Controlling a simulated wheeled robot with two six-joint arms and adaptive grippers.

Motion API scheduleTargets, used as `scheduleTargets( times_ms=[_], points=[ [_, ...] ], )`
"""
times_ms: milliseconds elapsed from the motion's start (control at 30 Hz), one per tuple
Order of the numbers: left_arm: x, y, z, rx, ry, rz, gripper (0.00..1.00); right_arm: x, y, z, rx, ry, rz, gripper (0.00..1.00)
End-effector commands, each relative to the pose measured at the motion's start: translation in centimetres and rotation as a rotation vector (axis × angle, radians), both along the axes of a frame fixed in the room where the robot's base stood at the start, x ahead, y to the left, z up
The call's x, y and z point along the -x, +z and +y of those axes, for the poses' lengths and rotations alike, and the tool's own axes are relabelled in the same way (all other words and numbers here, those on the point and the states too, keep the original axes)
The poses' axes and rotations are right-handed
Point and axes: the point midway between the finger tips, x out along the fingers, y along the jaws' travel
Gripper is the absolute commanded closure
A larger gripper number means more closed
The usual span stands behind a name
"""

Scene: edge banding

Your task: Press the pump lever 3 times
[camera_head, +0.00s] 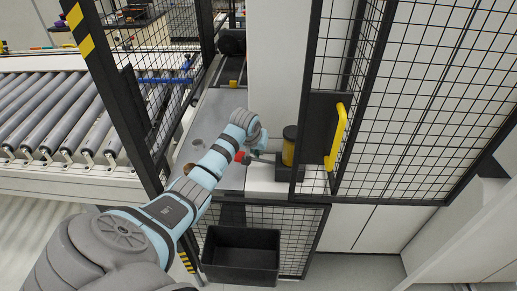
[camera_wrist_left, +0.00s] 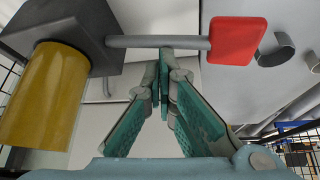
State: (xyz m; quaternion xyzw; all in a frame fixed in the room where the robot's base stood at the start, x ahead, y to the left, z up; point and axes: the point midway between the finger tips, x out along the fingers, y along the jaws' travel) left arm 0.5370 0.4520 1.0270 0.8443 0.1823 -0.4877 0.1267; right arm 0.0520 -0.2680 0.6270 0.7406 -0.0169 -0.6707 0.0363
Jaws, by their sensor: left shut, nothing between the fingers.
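The pump is a dark block (camera_wrist_left: 75,28) with a yellow cylinder (camera_wrist_left: 42,105). In the head view the yellow cylinder with its dark cap (camera_head: 289,147) stands beside the mesh door. Its lever is a grey rod (camera_wrist_left: 150,42) ending in a red paddle (camera_wrist_left: 234,40); the red paddle (camera_head: 239,157) also shows in the head view, left of the pump. My left gripper (camera_wrist_left: 165,55) is shut and empty, its fingertips close to the rod between block and paddle. I cannot tell whether they touch it. In the head view the left gripper (camera_head: 248,159) is small and partly hidden by the wrist.
Black mesh fence panels and a door with a yellow handle (camera_head: 337,136) stand around the pump. A roller conveyor (camera_head: 50,115) is at the left. A black bin (camera_head: 242,257) sits below the counter.

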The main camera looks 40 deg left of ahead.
Motion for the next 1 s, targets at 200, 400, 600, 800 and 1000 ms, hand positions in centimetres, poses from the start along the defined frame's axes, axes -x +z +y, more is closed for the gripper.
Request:
scheduleTargets(
  times_ms=[200,400,600,800,1000],
  points=[
    [0.22,-0.42,0.08,0.002,0.000,0.006,1.00,0.00,-0.05,0.00,0.000,0.000,0.000,0.60],
    [0.29,-0.63,0.18,0.002,0.000,0.006,1.00,-0.01,-0.08,0.00,0.000,0.000,0.000,0.60],
    [0.33,-0.79,0.29,0.001,0.000,0.004,1.00,0.00,-0.12,0.00,0.000,0.000,0.000,0.60],
    [0.38,-0.96,0.40,0.001,0.000,0.003,1.00,0.01,-0.15,0.00,0.000,0.000,0.000,0.60],
    [0.44,-1.16,0.51,-0.001,0.001,0.003,1.00,0.00,-0.18,0.00,0.000,0.000,0.000,0.60]
  ],
)
